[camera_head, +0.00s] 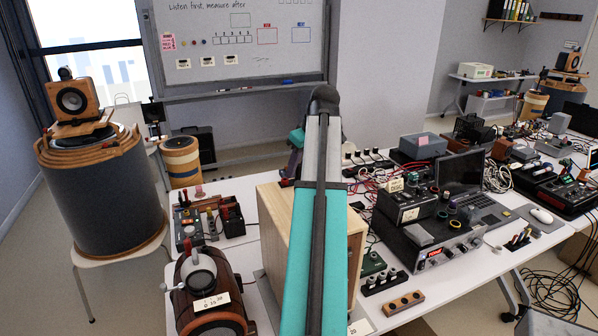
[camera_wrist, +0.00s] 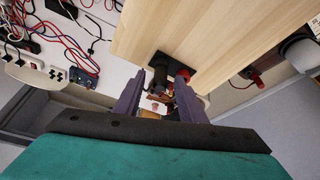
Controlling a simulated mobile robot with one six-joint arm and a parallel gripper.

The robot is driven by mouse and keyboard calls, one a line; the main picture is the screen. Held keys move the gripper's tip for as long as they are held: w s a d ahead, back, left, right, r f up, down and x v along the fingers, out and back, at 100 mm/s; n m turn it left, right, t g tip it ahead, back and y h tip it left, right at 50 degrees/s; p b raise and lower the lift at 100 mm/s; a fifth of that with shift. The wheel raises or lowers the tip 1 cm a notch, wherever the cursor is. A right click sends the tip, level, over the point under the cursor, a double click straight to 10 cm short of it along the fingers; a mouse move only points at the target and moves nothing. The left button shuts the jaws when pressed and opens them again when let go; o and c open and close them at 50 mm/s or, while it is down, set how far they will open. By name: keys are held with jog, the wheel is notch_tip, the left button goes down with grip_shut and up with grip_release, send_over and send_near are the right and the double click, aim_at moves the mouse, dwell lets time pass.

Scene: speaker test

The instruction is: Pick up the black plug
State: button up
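In the wrist view, a black plug (camera_wrist: 159,73) stands out from a dark plate (camera_wrist: 178,60) on the pale wooden box (camera_wrist: 225,32). A red plug (camera_wrist: 183,76) sits just right of it. My gripper (camera_wrist: 160,80) is open, its two dark purple fingers spread either side of the black plug. A gap shows on the left; the right fingertip overlaps the red plug's edge, and I cannot tell whether they touch. In the head view the wooden box (camera_head: 272,212) stands on the table, the plugs are hidden, and my arm covers most of the gripper.
A brown round device (camera_head: 200,290) stands left of the box, with small instruments (camera_head: 208,222) behind it. To the right are stacked electronics (camera_head: 430,240), a laptop (camera_head: 462,180) and tangled red cables (camera_head: 372,188). A power strip with cables (camera_wrist: 30,65) lies left in the wrist view.

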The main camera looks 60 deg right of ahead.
grip_shut()
jog(key=shift+r, duration=0.1)
jog(key=shift+r+b, duration=0.85)
jog(key=shift+r, duration=0.8)
jog(key=s+a+r+b, duration=0.1)
jog(key=s+a+b, duration=0.2)
jog(key=s+a, duration=0.6)
jog(key=s, duration=0.4)
jog(key=shift+a+r+b, duration=0.25)
jog(key=shift+a+b, duration=0.1)
jog(key=shift+r+p, duration=1.65)
jog(key=shift+r, duration=0.3)
